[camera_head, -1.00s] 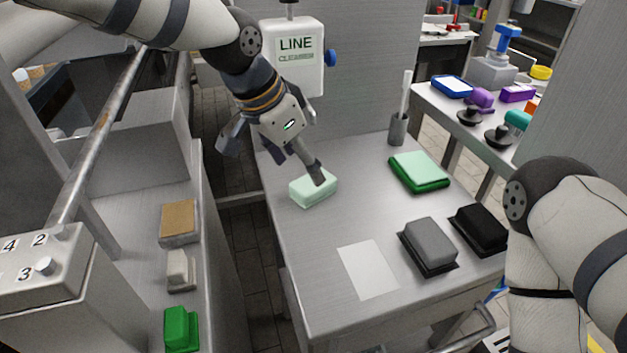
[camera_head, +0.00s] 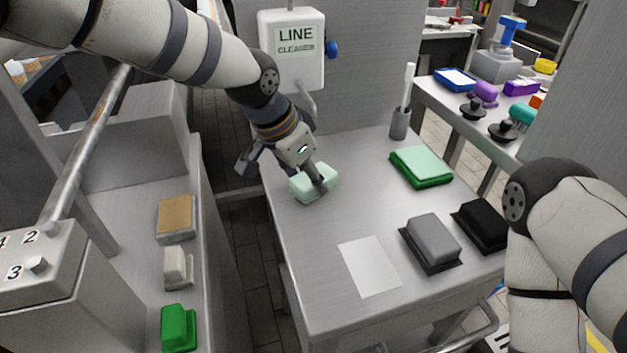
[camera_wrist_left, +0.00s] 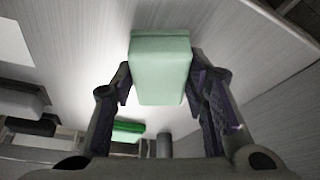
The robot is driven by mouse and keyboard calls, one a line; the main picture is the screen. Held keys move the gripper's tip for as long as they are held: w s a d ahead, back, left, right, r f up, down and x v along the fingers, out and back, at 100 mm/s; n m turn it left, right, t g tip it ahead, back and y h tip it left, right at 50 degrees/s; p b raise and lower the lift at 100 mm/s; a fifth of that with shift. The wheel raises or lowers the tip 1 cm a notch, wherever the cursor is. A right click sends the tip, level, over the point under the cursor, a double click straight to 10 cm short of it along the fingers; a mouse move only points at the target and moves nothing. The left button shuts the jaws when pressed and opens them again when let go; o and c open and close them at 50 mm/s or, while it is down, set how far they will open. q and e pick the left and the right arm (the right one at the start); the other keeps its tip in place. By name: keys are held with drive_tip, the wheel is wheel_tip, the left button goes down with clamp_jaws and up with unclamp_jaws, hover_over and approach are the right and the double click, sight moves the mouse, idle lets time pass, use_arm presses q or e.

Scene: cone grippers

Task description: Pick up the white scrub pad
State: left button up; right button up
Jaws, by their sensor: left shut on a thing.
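A pale, mint-tinted white pad (camera_head: 301,187), block-shaped, lies at the far left of the steel table (camera_head: 350,215). My left gripper (camera_head: 312,180) is down at it, one finger across its near right side. In the left wrist view the pad (camera_wrist_left: 160,68) sits between the two fingers of the left gripper (camera_wrist_left: 160,85), which are shut on its sides. I cannot tell any gap under the pad. My right arm shows at the right; its gripper is out of view.
A green pad with a pale top (camera_head: 421,166), a grey pad (camera_head: 432,240) and a black pad (camera_head: 482,226) lie on the table's right. A brush holder (camera_head: 399,124) stands behind. A white sheet (camera_head: 369,267) lies in front. Brown, cream and green blocks line the left counter (camera_head: 215,300).

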use_arm(q)
drive_tip(key=shift+s+d+r, duration=0.1)
drive_tip(key=shift+s+r, duration=0.1)
drive_tip(key=shift+r, duration=0.05)
drive_tip(key=r, duration=0.6)
drive_tip(key=shift+s+r, duration=0.2)
drive_tip(key=shift+r, duration=0.1)
drive_tip(key=s+d+p, duration=0.1)
drive_tip(key=s+d, duration=0.2)
drive_tip(key=s, duration=0.6)
drive_tip(key=s+d+p, duration=0.2)
drive_tip(key=s+d, duration=0.1)
drive_tip(key=s, duration=0.6)
drive_tip(key=shift+s, duration=0.15)
use_arm(e)
drive_tip(key=shift+t, duration=0.9)
drive_tip(key=w+r, duration=0.4)
drive_tip(key=shift+w, duration=0.1)
use_arm(q)
drive_tip(key=shift+a+f, duration=0.1)
drive_tip(key=shift+c, duration=0.4)
